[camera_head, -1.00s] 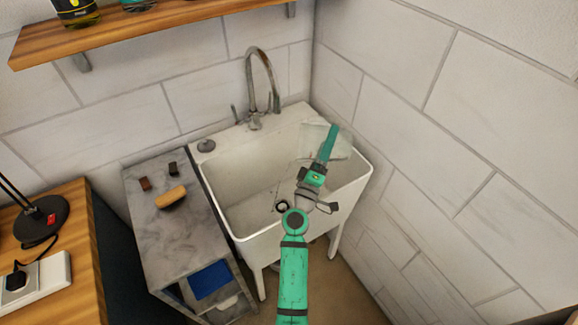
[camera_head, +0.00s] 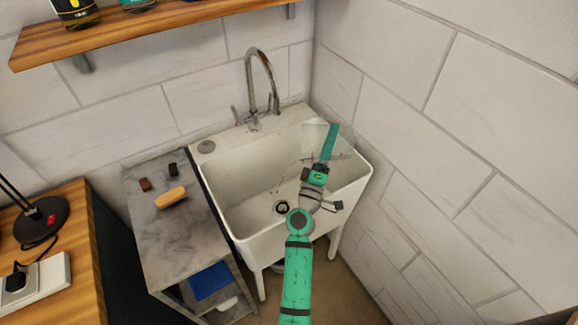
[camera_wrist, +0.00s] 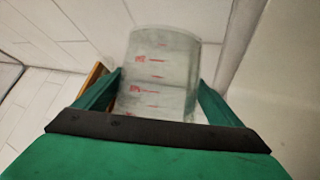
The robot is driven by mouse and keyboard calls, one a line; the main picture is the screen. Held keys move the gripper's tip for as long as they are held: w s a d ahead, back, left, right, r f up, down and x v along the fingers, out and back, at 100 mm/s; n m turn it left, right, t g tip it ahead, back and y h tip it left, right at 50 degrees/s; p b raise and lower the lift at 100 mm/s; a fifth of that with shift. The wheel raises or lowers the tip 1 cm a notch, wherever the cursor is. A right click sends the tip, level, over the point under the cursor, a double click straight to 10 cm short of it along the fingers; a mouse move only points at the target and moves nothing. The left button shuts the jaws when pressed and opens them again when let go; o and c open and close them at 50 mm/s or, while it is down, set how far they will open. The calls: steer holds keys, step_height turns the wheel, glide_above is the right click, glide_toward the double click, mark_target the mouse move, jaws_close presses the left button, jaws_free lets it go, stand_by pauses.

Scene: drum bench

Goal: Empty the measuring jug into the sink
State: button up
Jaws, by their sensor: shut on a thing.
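The clear measuring jug (camera_head: 345,147) is over the right side of the white sink (camera_head: 217,176). In the wrist view the jug (camera_wrist: 160,60) shows red markings and sits between the two green fingers. My gripper (camera_head: 329,145) is shut on it; the fingers also show in the wrist view (camera_wrist: 158,95). The jug looks tilted, though its exact angle is hard to read. I cannot tell whether any liquid is left in it. The dark drain (camera_head: 282,208) shows in the sink's floor.
A chrome tap (camera_head: 262,75) rises at the sink's back. A grey stand (camera_head: 180,230) at the left holds a brush (camera_head: 171,198) and two small dark blocks. A wooden shelf (camera_head: 150,27) hangs above. The tiled wall is close on the right.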

steer(key=shift+a+r+n+t+y, duration=0.15)
steer(key=shift+r+n+t+y, duration=0.3)
steer(key=shift+n, duration=0.35)
